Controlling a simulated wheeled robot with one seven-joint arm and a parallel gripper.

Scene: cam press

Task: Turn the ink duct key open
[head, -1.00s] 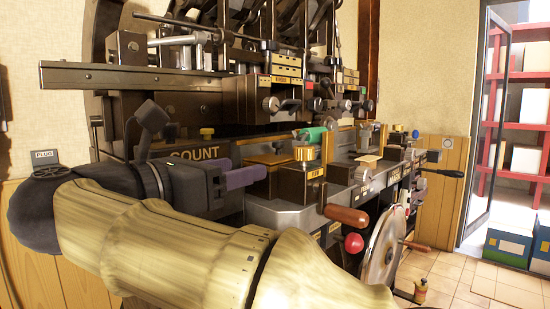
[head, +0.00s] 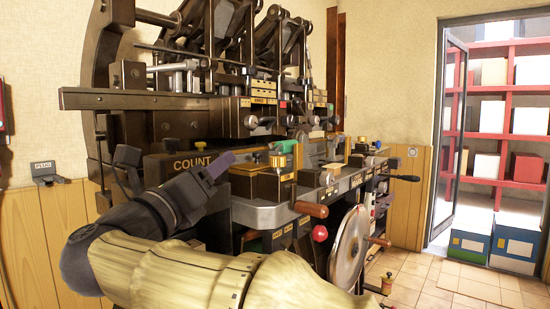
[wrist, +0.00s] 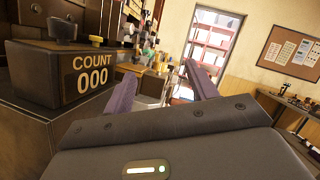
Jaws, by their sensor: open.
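My gripper (head: 219,165) has purple fingers, spread apart with nothing between them. In the head view it is in front of the machine's left part, tilted up to the right, beside the COUNT panel (head: 192,163). In the wrist view the open fingers (wrist: 160,85) point past the counter box (wrist: 80,72), which reads 000. The press (head: 160,130) carries several knobs and handles. A brass knob (head: 278,161) sits on a dark block to the right of my gripper. I cannot tell which part is the ink duct key; its label is not readable.
A wooden-handled lever (head: 311,209), a red ball knob (head: 319,233) and a large metal wheel (head: 348,248) stick out at the machine's front. My arm covers the lower left. The tiled floor (head: 425,290) at right is open, towards a doorway with red shelves (head: 498,88).

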